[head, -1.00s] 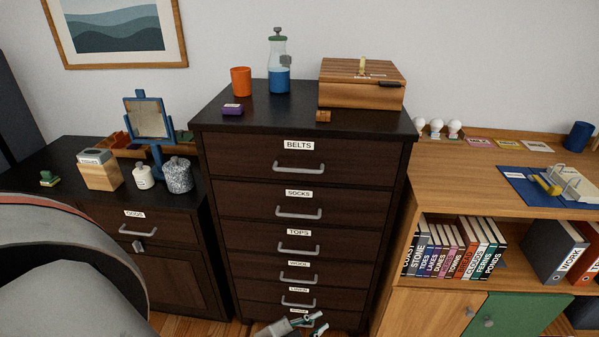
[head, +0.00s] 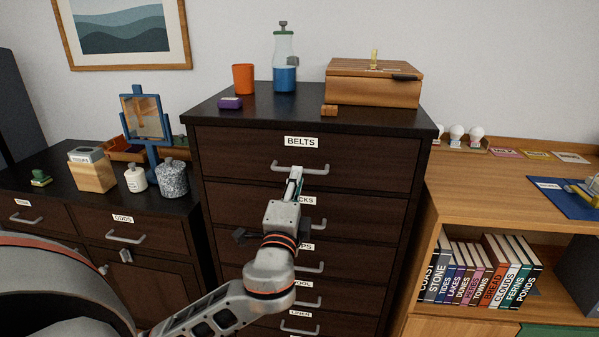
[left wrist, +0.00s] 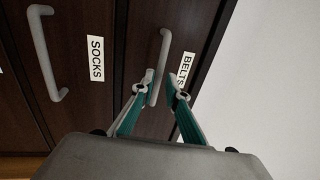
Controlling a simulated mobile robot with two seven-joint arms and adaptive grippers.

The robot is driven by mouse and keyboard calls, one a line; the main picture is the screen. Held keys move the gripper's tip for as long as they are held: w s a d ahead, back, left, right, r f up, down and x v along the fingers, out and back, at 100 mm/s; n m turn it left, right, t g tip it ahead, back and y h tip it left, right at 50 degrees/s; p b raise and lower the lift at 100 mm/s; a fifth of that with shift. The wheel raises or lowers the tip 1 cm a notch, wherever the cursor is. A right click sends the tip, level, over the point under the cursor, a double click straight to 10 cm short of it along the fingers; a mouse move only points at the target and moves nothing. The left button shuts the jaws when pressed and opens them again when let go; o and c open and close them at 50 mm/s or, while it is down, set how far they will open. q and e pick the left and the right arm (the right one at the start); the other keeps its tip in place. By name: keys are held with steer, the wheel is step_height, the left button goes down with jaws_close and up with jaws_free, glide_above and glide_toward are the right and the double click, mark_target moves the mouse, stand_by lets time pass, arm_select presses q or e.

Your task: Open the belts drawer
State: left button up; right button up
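The belts drawer (head: 240,155) is the top drawer of the dark chest, and its front looks flush and shut. Its label (head: 301,142) sits above a grey bar handle (head: 285,166). My right gripper is in neither current view.
Below are more drawers, including the socks drawer (head: 232,206). On the chest top stand an orange cup (head: 243,78), a bottle (head: 285,75), a purple block (head: 229,103) and a wooden box (head: 350,92). A bookshelf (head: 500,185) stands right, a low cabinet (head: 160,232) left.

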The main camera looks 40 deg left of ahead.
arm_select(q)
steer(key=x, duration=0.3)
steer(key=shift+w+a, duration=0.1)
steer(key=shift+w, duration=0.05)
steer(key=shift+w+a, duration=0.15)
steer(key=shift+w, duration=0.1)
jaws_close()
